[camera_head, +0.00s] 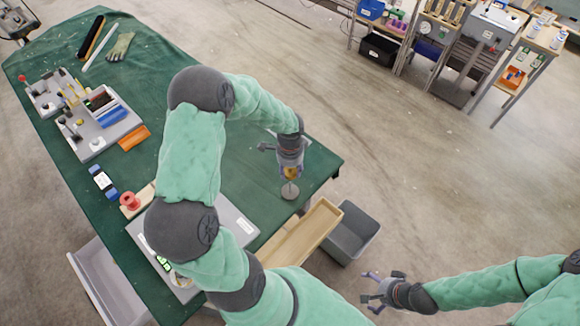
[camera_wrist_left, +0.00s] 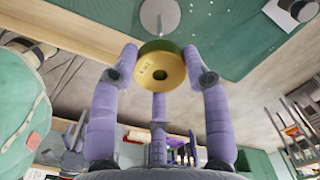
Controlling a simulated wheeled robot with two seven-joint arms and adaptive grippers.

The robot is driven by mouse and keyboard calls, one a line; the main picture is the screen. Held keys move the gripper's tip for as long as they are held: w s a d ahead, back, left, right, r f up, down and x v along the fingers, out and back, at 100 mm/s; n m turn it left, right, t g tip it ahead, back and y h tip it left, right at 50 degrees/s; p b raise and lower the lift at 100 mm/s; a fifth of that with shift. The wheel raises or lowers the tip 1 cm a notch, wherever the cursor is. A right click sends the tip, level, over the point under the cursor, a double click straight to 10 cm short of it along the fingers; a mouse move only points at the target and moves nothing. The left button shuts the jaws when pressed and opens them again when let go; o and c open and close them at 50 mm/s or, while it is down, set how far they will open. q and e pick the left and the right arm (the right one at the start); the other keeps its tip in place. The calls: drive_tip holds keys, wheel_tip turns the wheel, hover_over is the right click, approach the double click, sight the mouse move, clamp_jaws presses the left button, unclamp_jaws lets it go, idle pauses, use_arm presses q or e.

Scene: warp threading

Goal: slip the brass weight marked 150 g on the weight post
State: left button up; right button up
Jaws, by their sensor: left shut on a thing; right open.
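My left gripper (camera_head: 291,172) is shut on a brass weight (camera_head: 291,173). In the left wrist view the brass weight (camera_wrist_left: 160,70) is a round gold disc with a dark centre hole, gripped between the purple fingers; its small marking is too blurred to read. The weight post has a round grey base (camera_head: 289,191) on the green table near its right corner, just below the gripper. Its base and thin rod (camera_wrist_left: 160,17) show beyond the weight in the left wrist view. I cannot tell whether the rod is in the hole. My right gripper (camera_head: 374,291) is open and empty, off the table.
A wooden tray (camera_head: 302,236) and a grey bin (camera_head: 354,235) stand by the table's front right edge. A grey plate (camera_head: 236,222) lies partly behind my left arm. Grey fixtures (camera_head: 96,125), an orange block (camera_head: 134,138) and a red spool (camera_head: 130,200) are at left.

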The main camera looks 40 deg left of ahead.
use_arm(q)
drive_tip(key=shift+f+b, duration=1.6)
drive_tip(key=shift+f, duration=0.7)
drive_tip(key=shift+f+b, duration=1.1)
drive_tip(key=shift+f, duration=0.25)
idle(0.9)
drive_tip(key=o, duration=1.7)
drive_tip(key=shift+r, duration=0.15)
drive_tip(key=shift+r+p, duration=2.3)
drive_tip(key=shift+r, duration=0.6)
